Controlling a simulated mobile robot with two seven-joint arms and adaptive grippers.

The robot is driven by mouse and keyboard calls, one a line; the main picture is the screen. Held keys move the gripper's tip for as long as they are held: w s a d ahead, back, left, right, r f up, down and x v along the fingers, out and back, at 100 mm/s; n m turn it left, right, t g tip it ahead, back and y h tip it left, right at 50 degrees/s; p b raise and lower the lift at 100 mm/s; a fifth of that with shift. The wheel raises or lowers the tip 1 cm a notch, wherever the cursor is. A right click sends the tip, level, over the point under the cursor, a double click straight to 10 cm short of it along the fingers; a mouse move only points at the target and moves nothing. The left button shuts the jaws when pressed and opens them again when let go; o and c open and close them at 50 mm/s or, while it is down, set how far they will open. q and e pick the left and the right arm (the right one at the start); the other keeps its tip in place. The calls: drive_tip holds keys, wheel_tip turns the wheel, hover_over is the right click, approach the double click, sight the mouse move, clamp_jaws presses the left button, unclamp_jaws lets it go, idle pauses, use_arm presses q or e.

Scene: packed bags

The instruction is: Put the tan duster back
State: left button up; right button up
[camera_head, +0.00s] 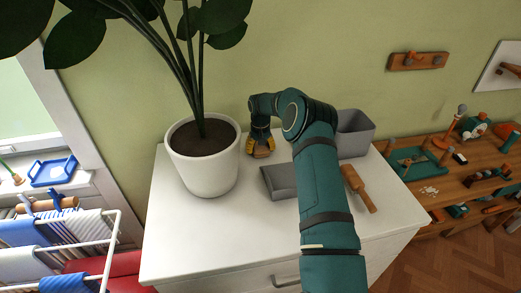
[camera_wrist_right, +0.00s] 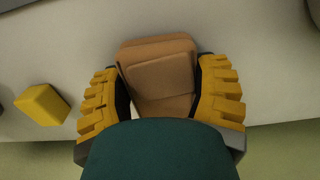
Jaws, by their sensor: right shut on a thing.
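The tan duster (camera_wrist_right: 160,78), a stepped tan block, sits between the two yellow fingers of my right gripper (camera_wrist_right: 158,70) in the right wrist view. The fingers are shut on its two sides. In the head view my right gripper (camera_head: 262,150) is over the back of the white cabinet top (camera_head: 235,235), just right of the potted plant; the duster is mostly hidden there by the fingers. I cannot tell whether it touches the surface. My left gripper is not in view.
A white plant pot (camera_head: 203,170) stands close left of the gripper. A grey box (camera_head: 279,182), a grey bin (camera_head: 355,135) and a wooden-handled tool (camera_head: 358,188) are on the right. A yellow block (camera_wrist_right: 42,104) lies beside the gripper. The front left top is clear.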

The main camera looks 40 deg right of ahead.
sight(261, 147)
drive_tip(key=shift+f, duration=0.1)
drive_tip(key=o, duration=1.3)
wheel_tip(261, 147, up, 12)
drive_tip(key=shift+r, duration=0.15)
